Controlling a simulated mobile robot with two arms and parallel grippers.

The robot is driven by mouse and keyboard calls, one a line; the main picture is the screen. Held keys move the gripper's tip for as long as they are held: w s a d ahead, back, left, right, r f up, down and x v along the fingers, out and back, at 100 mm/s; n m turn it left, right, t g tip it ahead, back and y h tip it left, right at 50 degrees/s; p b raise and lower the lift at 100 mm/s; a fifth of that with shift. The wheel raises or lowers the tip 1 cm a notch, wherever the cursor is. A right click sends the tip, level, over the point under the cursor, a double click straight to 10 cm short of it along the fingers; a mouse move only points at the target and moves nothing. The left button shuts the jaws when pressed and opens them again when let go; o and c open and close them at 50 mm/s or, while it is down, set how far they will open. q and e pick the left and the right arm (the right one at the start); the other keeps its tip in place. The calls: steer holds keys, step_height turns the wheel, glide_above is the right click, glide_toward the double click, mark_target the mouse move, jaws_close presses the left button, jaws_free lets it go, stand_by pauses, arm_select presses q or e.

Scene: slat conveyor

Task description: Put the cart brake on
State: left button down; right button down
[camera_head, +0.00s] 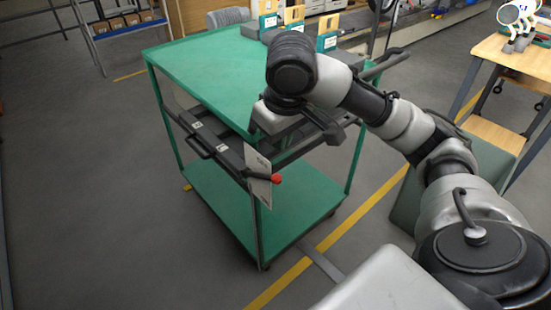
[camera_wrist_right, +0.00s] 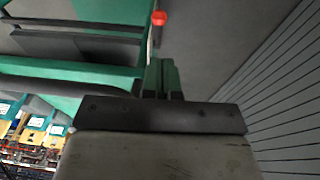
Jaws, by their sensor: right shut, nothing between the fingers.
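The green cart (camera_head: 200,55) stands in front of me, with a flat top and a lower green shelf (camera_head: 290,200). A red knob (camera_head: 277,178) sits at its near corner beside a pale plate (camera_head: 258,180). The red knob also shows in the right wrist view (camera_wrist_right: 158,18), at the top, beyond the fingertips. My right gripper (camera_head: 330,128) is at the cart's right side, just below the top and above the knob. Its fingers (camera_wrist_right: 162,72) are shut, empty and apart from the knob. The fingertips are hard to make out in the head view. My left gripper is out of view.
A dark drawer-like frame with a black handle (camera_head: 205,146) is under the cart top. Several teal boxes (camera_head: 268,15) stand at the top's far end. A wooden table (camera_head: 510,60) is at the right. The floor left of the cart is clear.

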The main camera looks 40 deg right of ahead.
mark_target(275, 175)
steer(key=b+x, duration=0.2)
steer(key=x, duration=0.7)
steer(key=shift+f, duration=0.4)
steer(key=shift+w+f, duration=0.1)
